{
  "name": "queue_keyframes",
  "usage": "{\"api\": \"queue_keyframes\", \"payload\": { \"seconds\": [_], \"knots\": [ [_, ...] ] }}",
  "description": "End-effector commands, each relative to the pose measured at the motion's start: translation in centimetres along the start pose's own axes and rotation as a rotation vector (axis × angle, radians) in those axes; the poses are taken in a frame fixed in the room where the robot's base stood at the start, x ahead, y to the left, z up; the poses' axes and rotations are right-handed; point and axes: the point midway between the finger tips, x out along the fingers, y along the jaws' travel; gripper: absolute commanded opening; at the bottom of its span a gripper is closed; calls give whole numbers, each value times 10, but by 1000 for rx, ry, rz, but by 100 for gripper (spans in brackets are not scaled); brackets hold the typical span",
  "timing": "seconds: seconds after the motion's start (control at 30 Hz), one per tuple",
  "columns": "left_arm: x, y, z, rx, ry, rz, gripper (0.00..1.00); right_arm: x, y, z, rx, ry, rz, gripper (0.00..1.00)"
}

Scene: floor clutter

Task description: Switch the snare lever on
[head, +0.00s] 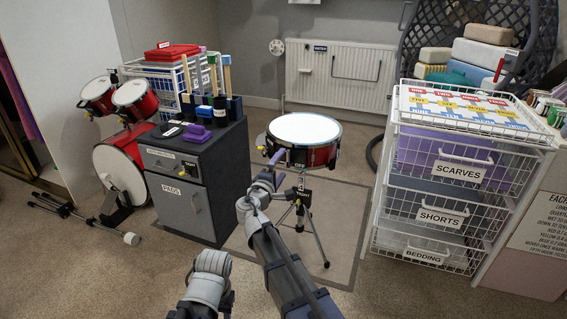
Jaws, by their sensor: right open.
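The snare drum (322,156) has a red shell and a white head, and stands on a tripod stand in the middle of the head view. A small OFF label (299,165) shows on its near side. The snare lever is too small, and partly behind my gripper, to make out its position clearly. My right gripper (274,168) is open, close in front of the drum's near left side. I cannot tell whether it touches the lever. My left arm is low in the picture, and its gripper does not show.
A dark cabinet (203,188) labelled PADS stands left of the snare, with red drums (135,98) beyond it. A wire drawer rack (392,185) stands at the right. A tipped stand (75,212) lies on the left floor. The front floor is clear.

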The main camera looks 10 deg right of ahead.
Motion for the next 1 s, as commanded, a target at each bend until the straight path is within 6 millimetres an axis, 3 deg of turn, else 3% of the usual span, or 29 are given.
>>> {"api": "queue_keyframes", "payload": {
  "seconds": [0.1,0.3,0.73,0.87,1.0],
  "knots": [
    [0,0,0,0,0,0,46,-22,0,1,0,2,0,100],
    [0,0,0,0,0,0,46,-41,0,0,-1,1,0,100],
    [0,0,0,0,0,0,46,-44,-1,2,4,-5,-6,100],
    [0,0,0,0,0,0,46,-43,-20,28,73,-67,-88,100],
    [0,0,0,0,0,0,46,-52,-72,84,241,-221,-306,100]
  ]
}}
